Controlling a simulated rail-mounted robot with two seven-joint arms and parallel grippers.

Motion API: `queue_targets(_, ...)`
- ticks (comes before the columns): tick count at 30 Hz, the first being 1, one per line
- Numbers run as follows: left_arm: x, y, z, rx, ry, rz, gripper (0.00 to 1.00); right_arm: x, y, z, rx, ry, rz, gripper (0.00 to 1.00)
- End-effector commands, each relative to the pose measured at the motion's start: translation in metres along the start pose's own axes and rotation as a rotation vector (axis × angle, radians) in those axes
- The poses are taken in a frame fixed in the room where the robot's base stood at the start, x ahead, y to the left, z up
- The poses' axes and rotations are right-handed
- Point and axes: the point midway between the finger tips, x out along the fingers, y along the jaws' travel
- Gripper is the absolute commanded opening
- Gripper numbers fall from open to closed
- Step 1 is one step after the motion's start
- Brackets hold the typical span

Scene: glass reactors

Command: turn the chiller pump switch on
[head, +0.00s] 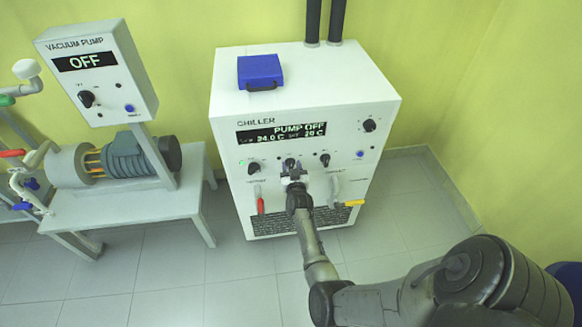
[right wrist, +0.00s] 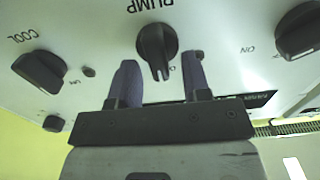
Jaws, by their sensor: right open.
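The white chiller (head: 300,92) stands against the wall, and its display (head: 281,132) reads PUMP OFF. The black pump knob (head: 290,163) is the middle of three knobs in a row below the display. In the right wrist view the knob (right wrist: 157,45) sits under the PUMP label, its pointer toward the gripper. My right gripper (head: 294,177) is at the chiller front, just below this knob. In the right wrist view its open fingers (right wrist: 161,68) lie either side of the knob's pointer, with gaps on both sides; contact is not visible. My left gripper is not in view.
The COOL knob (right wrist: 38,70) and another knob (right wrist: 299,32) flank the pump knob. Red (head: 261,206) and yellow (head: 354,203) valve handles are below. A blue case (head: 260,71) lies on the chiller. A vacuum pump box (head: 95,72) reading OFF is at left.

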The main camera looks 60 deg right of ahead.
Motion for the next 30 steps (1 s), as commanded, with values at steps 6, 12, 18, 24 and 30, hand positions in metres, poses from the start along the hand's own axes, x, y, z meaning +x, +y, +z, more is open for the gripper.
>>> queue_targets(6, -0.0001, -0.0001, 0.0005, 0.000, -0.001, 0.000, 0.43, 0.0001, 0.0000, -0.0003, 0.000, 0.000, 0.000, 0.34)
queue_targets(12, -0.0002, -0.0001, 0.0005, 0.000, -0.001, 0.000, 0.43, 0.0001, 0.0000, -0.0003, 0.000, 0.000, 0.000, 0.15)
queue_targets(18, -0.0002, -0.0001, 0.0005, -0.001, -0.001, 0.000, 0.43, 0.0001, 0.0000, -0.0002, 0.000, 0.000, 0.000, 0.00)
queue_targets(24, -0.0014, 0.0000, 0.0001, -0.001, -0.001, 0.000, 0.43, 0.0000, 0.0003, -0.0005, 0.013, 0.000, 0.000, 0.00)
queue_targets(30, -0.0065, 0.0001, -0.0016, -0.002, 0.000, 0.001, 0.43, 0.0000, 0.0015, -0.0011, 0.094, -0.001, -0.001, 0.00)
